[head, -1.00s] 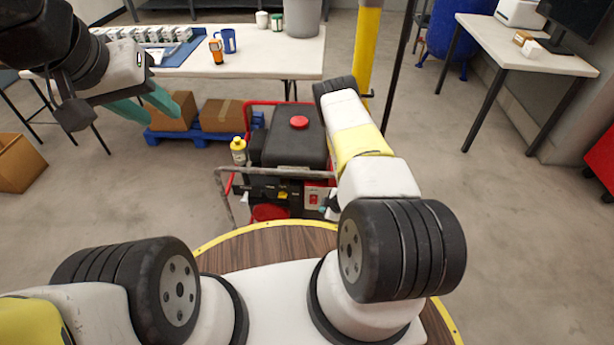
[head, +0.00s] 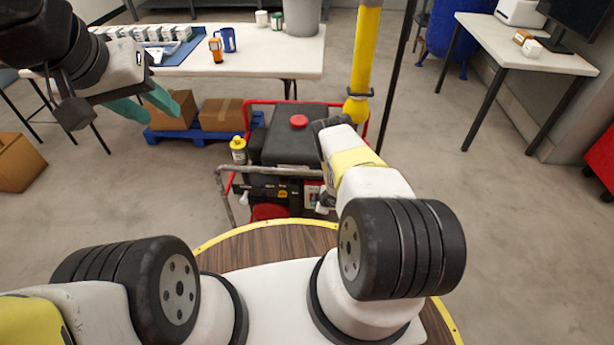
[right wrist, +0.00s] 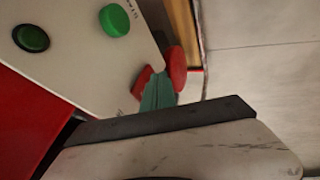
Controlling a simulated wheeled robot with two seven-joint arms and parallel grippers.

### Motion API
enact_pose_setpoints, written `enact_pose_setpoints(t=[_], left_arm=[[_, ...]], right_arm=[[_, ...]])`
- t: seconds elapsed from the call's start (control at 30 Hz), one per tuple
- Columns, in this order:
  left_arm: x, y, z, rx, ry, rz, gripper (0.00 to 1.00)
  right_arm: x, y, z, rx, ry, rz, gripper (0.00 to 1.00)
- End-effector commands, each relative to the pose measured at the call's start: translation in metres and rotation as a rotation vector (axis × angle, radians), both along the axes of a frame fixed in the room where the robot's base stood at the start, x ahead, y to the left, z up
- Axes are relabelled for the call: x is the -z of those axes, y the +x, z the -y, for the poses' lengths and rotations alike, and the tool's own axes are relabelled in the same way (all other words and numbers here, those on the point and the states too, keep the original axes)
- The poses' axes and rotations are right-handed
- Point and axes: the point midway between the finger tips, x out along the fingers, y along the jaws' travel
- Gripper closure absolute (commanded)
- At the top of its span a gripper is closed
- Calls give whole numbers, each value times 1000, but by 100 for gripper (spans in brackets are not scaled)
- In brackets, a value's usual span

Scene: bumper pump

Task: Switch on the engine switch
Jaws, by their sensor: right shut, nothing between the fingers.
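The engine unit (head: 290,150) stands on the floor beyond my base, with a black tank, a red cap and a red frame. Its front panel with the switch (head: 311,190) is mostly covered by my right arm in the head view. In the right wrist view, the pale panel (right wrist: 85,55) carries a red switch-like part (right wrist: 176,68). The teal fingertips of my right gripper (right wrist: 158,92) are shut and empty, right at this red part; I cannot tell whether they touch it. My left gripper (head: 145,105) hangs open and empty at upper left.
The panel also has a bright green button (right wrist: 114,20) and a dark green round one (right wrist: 31,38). A yellow bottle (head: 238,150) stands beside the engine. A yellow post (head: 364,60) rises behind it. A white table (head: 300,65) stands behind; open floor lies to the right.

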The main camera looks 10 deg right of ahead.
Motion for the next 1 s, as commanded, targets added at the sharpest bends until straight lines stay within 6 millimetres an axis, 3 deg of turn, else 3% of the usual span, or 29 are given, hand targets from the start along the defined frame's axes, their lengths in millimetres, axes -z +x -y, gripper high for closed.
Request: enact_pose_setpoints(t=[0.7, 1.0], left_arm=[[0, 0, 0, 0, 0, 0, 64], [0, 0, 0, 0, 0, 0, 64]], right_arm=[[2, 6, 2, -1, -1, -1, 100], [-7, 6, 2, 0, -1, -1, 100]])
